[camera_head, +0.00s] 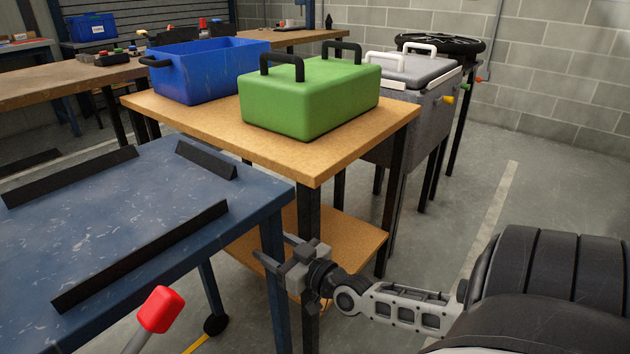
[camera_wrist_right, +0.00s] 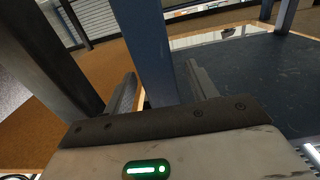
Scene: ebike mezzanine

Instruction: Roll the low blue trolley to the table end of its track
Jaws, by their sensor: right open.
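The low blue trolley (camera_head: 130,235) is in the left foreground of the head view, with a scuffed blue top, black raised strips and blue legs. Its right-hand corner stands close to the wooden table (camera_head: 335,160). My right gripper (camera_head: 275,247) is open beside the trolley's near right leg (camera_head: 274,275). In the right wrist view the blue leg (camera_wrist_right: 150,50) stands between the two spread fingers, and I cannot tell whether they touch it. The track is not clearly visible. My left gripper is out of view.
A green case (camera_head: 310,98) and an open blue bin (camera_head: 205,72) stand on the wooden table, above its lower shelf (camera_head: 340,235). A red-tipped lever (camera_head: 160,310) rises at the front. A grey chest (camera_head: 405,100) is behind. Floor at right is clear.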

